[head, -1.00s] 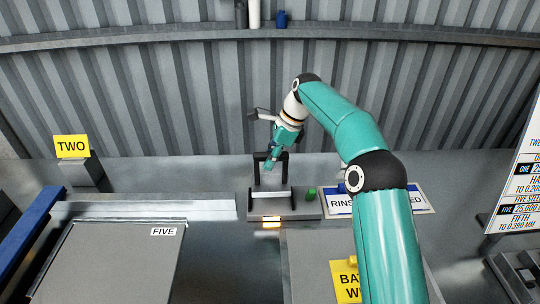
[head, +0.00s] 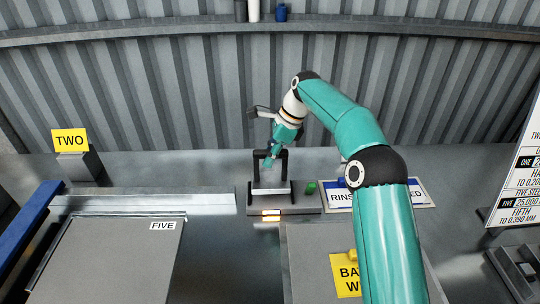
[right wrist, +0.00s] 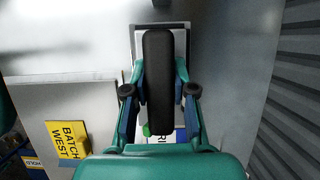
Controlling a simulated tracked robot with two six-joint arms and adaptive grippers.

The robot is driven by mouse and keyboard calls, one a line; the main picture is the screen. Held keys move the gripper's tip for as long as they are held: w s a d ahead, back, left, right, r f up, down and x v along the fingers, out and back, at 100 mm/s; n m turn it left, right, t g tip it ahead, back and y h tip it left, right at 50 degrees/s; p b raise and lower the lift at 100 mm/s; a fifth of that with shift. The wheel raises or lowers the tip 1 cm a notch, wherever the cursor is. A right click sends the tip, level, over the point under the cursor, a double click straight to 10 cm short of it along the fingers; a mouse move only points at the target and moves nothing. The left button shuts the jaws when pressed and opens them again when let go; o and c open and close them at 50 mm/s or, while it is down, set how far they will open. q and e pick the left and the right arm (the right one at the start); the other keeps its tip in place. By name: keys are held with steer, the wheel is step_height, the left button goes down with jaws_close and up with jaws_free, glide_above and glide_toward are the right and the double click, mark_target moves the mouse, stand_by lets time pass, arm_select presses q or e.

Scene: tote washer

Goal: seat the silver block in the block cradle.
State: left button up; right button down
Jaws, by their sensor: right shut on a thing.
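My right gripper (head: 269,159) is shut on the black arched handle (head: 284,165) at the back middle of the bench. In the right wrist view the handle's top bar (right wrist: 157,80) lies between the two fingers (right wrist: 160,95). Below the handle a pale silver strip, apparently the silver block (head: 270,191), shows between the black ends of the grey block cradle (head: 308,203). The block looks level and in line with the cradle. I cannot tell whether it touches the cradle floor. My left gripper is not in view.
A small green block (head: 310,187) sits on the right part of the cradle base. A blue-and-white rinse sign (head: 410,197) lies to the right. A grey box marked FIVE (head: 115,255) and a yellow batch sign (head: 345,275) stand nearer.

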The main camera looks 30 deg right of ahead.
steer(key=shift+f, duration=0.15)
steer(key=shift+f, duration=0.2)
steer(key=shift+f, duration=0.2)
stand_by(0.4)
steer(key=shift+f, duration=0.4)
steer(key=shift+f, duration=0.15)
steer(key=shift+f+b, duration=0.3)
steer(key=shift+f, duration=0.25)
stand_by(0.6)
steer(key=shift+f+p, duration=0.3)
steer(key=shift+p, duration=0.2)
stand_by(0.4)
